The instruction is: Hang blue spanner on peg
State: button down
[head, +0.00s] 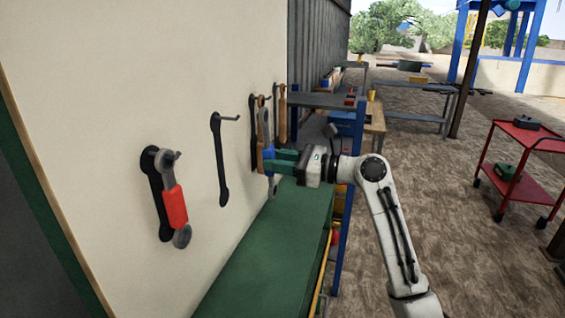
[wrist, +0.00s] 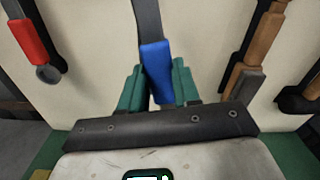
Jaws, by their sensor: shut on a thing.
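The blue spanner shows its blue grip (head: 269,154) in the head view, with a grey shaft above and a grey end below. My gripper (head: 274,160) has green fingers shut on this grip and holds it roughly upright in front of the board. In the wrist view, the blue grip (wrist: 156,70) sits between my gripper's fingers (wrist: 158,82), its grey shaft running up out of frame. An empty peg (head: 231,118) sticks out above a black spanner outline (head: 219,160), left of my gripper. I cannot identify that peg in the wrist view.
A red-gripped spanner (head: 174,207) hangs on the pale board (head: 130,75) at left. Brown-handled tools (head: 282,112) hang on the right, close to the held spanner. A green bench top (head: 265,255) runs below the board. A red trolley (head: 520,145) stands far right.

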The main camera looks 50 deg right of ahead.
jog(key=x, duration=0.2)
jog(key=b+x, duration=0.1)
jog(key=x, duration=0.2)
jog(key=f+b+x, duration=0.1)
jog(key=x, duration=0.2)
jog(key=shift+w+a+f, duration=0.1)
jog(key=shift+w+f, duration=0.05)
jog(key=shift+w, duration=0.1)
dwell(0.7)
jog(key=shift+w+f, duration=0.1)
jog(key=shift+f, duration=0.15)
dwell(0.5)
jog(key=c, duration=0.7)
grip_release()
jog(key=shift+c, duration=0.2)
jog(key=shift+f, duration=0.1)
